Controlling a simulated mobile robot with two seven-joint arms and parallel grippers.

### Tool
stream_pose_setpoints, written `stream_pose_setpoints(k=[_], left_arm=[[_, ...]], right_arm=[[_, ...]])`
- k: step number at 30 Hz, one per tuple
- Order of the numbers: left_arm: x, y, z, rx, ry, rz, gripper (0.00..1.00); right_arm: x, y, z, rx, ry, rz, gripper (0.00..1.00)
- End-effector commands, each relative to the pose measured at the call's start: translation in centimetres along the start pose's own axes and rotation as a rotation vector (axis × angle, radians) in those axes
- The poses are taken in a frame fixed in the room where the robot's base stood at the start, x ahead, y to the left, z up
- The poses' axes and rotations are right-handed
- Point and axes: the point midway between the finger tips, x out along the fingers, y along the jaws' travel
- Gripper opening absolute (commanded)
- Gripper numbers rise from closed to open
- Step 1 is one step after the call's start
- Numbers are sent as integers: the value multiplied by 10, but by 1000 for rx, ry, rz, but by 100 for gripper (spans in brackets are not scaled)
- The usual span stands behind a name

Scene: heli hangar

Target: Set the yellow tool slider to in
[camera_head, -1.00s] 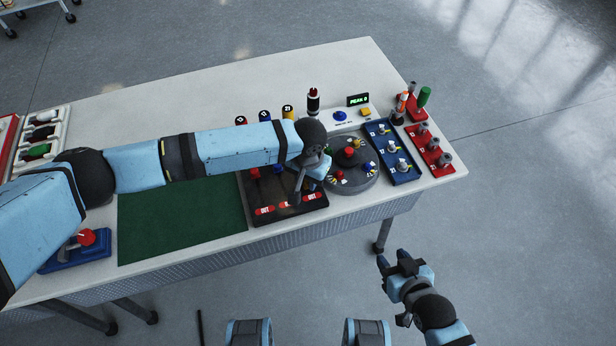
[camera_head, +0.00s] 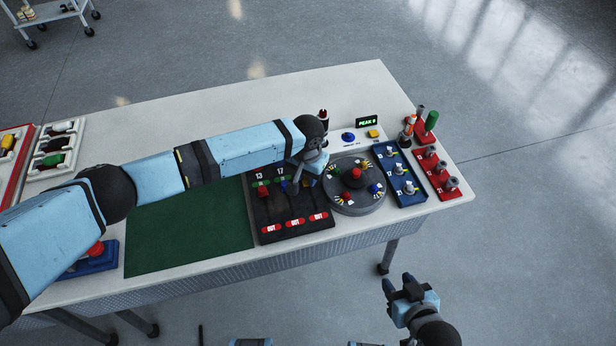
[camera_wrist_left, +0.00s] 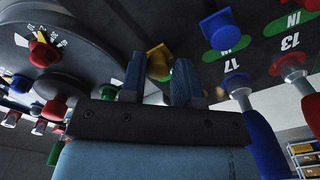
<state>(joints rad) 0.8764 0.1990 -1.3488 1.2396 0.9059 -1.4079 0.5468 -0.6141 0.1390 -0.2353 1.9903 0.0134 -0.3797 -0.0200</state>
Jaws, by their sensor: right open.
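The black slider board (camera_head: 257,218) lies on the table, with green IN labels at its far end and red OUT labels at its near end. My left gripper (camera_head: 298,188) is over its right column. The blue knob (camera_wrist_left: 220,30) and the red knob (camera_head: 266,192) are by the green IN labels. My right gripper (camera_head: 407,288) is open and empty, off the table's front edge.
A round grey dial plate (camera_head: 357,208) stands right beside the board. Blue (camera_head: 408,196) and red (camera_head: 449,193) trays are farther right. A green mat (camera_head: 185,238) lies to the left. Blue-handled (camera_wrist_left: 263,145) and red-handled tools stand close behind the board.

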Motion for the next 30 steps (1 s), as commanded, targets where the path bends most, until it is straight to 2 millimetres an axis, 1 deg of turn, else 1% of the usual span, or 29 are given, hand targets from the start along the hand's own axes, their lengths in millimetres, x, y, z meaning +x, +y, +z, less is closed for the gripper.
stream_pose_setpoints(k=[1, 2, 3, 10, 14, 17, 27, 30], left_arm=[[-1, -2, -1, -2, 1, -1, 40], [-1, -2, -1, -2, 1, -1, 47], [-1, -1, 0, -2, 0, -1, 48], [0, 0, 0, -1, -1, 0, 48], [-8, 0, 0, 0, -1, 0, 48], [-23, 0, 0, 1, 1, 1, 48], [-99, -1, -1, 0, 2, 0, 48], [-116, -1, -1, 1, 1, 0, 48]], right_arm=[[0, 0, 0, 0, 0, 0, 43], [0, 0, 0, 0, 0, 0, 43], [0, 0, -1, 0, 1, 0, 43], [-1, 0, -4, 0, 7, 0, 43], [-1, 0, -5, 0, 8, 0, 43], [-2, 0, -5, 0, 8, 0, 43], [-2, 0, -3, -1, 4, 1, 43], [-1, 0, -2, -1, 3, 1, 43]])
